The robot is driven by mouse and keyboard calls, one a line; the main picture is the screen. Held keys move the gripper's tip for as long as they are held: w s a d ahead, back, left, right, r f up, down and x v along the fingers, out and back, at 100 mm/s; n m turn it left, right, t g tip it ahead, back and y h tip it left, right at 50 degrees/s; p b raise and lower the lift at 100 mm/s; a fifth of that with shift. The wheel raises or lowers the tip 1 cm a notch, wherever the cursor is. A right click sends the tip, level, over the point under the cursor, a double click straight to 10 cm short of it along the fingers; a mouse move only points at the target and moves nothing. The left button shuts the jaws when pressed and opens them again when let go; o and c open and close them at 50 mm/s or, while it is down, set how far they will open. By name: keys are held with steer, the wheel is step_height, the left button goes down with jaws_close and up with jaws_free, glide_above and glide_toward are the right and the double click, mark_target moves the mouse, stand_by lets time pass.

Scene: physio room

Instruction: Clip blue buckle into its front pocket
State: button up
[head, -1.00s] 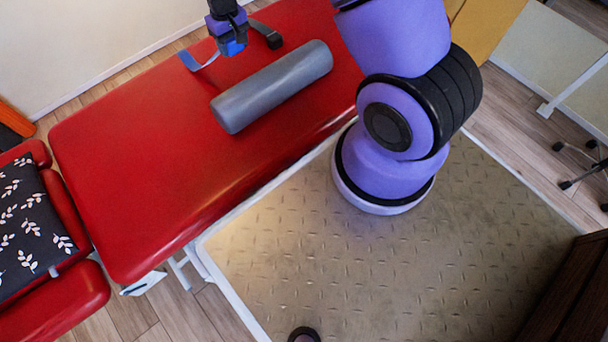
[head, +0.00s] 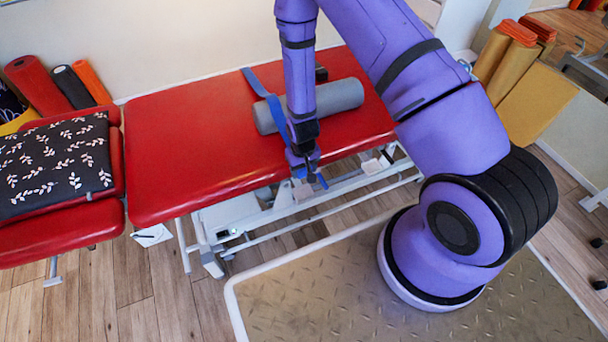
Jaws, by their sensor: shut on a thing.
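A blue strap (head: 277,108) runs from the back edge of the red treatment table (head: 190,140), over the grey roller (head: 345,95), down to my gripper (head: 305,172). My gripper is at the table's front edge, pointing down, and is shut on the blue buckle (head: 322,181) at the strap's end. Only a little of the buckle shows past the jaws. A small pale grey piece (head: 301,190) is just under the gripper at the table's front side. It may be the front pocket; I cannot tell whether the buckle touches it.
A dark strap end (head: 321,73) lies behind the roller. A patterned cushion (head: 60,160) rests on the table's left section. The table's white frame (head: 270,215) shows below the front edge. Rolled mats (head: 515,50) stand at the back right.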

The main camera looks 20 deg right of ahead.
mark_target(303, 194)
steer(key=shift+s+a+f, duration=0.25)
steer(key=shift+s+f, duration=0.45)
steer(key=shift+f, duration=0.15)
steer(key=shift+w+f, duration=0.1)
steer(key=shift+f, duration=3.5)
steer(key=shift+s+f, duration=0.25)
steer(key=shift+f, duration=0.15)
steer(key=o, duration=1)
steer(key=shift+w, duration=0.1)
steer(key=shift+o, duration=0.2)
steer(key=shift+w+r, duration=0.15)
steer(key=shift+r, duration=0.3)
step_height(303, 194, up, 10)
steer(key=shift+r, duration=0.25)
